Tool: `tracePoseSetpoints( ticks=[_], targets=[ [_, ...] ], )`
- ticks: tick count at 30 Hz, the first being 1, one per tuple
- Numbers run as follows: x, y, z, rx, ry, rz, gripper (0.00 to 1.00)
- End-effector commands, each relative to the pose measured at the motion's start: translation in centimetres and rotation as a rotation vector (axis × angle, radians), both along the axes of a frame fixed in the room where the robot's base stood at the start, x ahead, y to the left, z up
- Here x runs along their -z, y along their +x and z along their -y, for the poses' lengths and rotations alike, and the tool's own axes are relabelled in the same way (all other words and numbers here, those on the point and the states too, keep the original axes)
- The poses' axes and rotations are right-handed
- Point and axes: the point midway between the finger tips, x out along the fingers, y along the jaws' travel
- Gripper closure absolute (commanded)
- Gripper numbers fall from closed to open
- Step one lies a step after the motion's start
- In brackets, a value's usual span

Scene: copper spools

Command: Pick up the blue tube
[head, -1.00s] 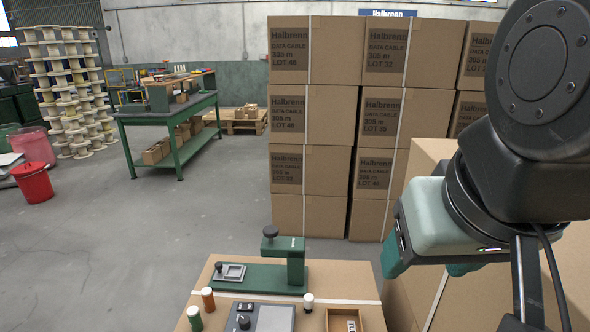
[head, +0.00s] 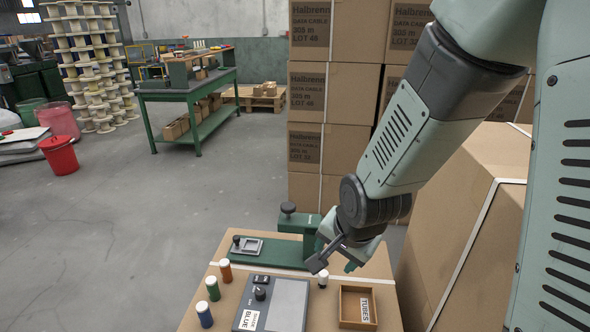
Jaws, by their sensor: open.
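The blue tube (head: 204,315) with a white cap stands upright at the near left of the cardboard box top, left of a grey device (head: 287,295) labelled "BLUE". A green tube (head: 213,289) and an orange tube (head: 225,271) stand behind it in a row. My gripper (head: 334,265) is open, pointing down over the right part of the box top, well to the right of the blue tube. Another white-capped tube (head: 323,280) stands just below the gripper, partly hidden; its colour is hard to tell.
A small open wooden box (head: 344,308) labelled "TUBES" sits at the right of the top. A green press-like fixture (head: 268,252) stands at the back, close to the gripper. Tall stacked cartons (head: 305,185) rise behind, and a large carton (head: 460,215) stands at the right.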

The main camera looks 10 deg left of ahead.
Motion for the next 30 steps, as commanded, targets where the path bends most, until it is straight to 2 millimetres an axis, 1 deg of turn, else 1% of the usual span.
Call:
tracePoseSetpoints(
  ticks=[1,3,5,6,9,13,15,18,21,24,27,30],
  targets=[
    [2.5,0.0,-1.3,0.031,0.062,-0.035,0.39],
    [5.2,-0.1,-3.1,0.083,0.155,-0.071,0.39],
    [7.3,-0.3,-4.8,0.136,0.240,-0.107,0.39],
    [8.7,-0.6,-6.0,0.169,0.299,-0.132,0.39],
    [11.6,-1.5,-9.0,0.272,0.455,-0.205,0.39],
    [14.6,-3.2,-12.9,0.430,0.669,-0.319,0.39],
    [15.7,-4.2,-15.0,0.527,0.787,-0.390,0.39],
    [16.7,-5.4,-17.7,0.679,0.959,-0.496,0.39],
    [17.1,-6.4,-19.9,0.832,1.117,-0.600,0.39],
    [17.2,-7.0,-21.2,0.954,1.235,-0.680,0.39],
    [17.1,-7.2,-21.9,1.032,1.309,-0.729,0.39],
    [17.1,-7.3,-22.3,1.073,1.347,-0.753,0.39]
  ],
)
